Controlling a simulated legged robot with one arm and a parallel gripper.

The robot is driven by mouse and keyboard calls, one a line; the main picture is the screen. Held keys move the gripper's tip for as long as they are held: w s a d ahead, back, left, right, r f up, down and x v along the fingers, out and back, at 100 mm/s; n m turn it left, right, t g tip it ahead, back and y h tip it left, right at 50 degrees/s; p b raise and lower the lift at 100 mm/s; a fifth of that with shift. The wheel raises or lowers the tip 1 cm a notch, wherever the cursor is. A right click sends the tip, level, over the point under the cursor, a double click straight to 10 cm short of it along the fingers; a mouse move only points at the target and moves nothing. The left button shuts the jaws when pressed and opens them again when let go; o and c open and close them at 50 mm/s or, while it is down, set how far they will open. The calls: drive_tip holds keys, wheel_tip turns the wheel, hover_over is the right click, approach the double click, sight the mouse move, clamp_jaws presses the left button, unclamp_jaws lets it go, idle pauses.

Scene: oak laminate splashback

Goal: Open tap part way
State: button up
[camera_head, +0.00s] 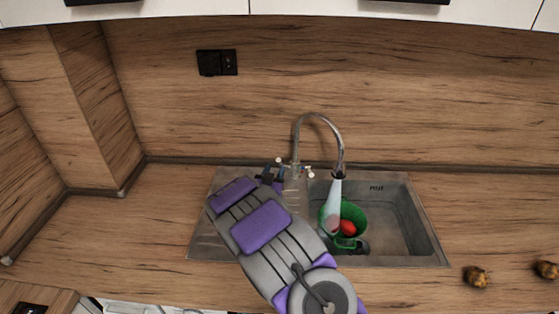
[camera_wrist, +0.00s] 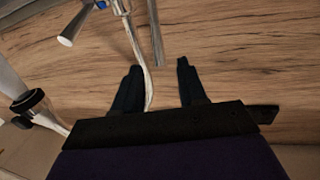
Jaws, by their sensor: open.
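The chrome tap (camera_head: 297,138) stands behind the sink, its arched spout turned over the basin. A pale stream of water (camera_head: 333,205) runs from the spout into a green colander. Small white-tipped handles (camera_head: 309,173) sit at the tap's base. My gripper (camera_head: 270,172) is just left of the tap base; my arm hides part of the drainboard. In the wrist view my gripper (camera_wrist: 159,66) is open, its dark fingers apart and nothing clearly held. A chrome lever with a white tip (camera_wrist: 66,38) shows up and left of the fingers, apart from them.
The steel sink (camera_head: 425,235) holds the green colander (camera_head: 352,243) with a red item (camera_head: 347,227) inside. Two brownish objects lie on the worktop at the right. A black socket (camera_head: 217,63) is on the wooden splashback. The left worktop (camera_head: 130,225) is clear.

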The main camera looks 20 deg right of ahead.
drive_tip(key=b+x, duration=0.1)
drive_tip(key=x, duration=0.7)
drive_tip(key=shift+d, duration=0.1)
drive_tip(key=shift+c, duration=0.2)
clamp_jaws()
idle(0.3)
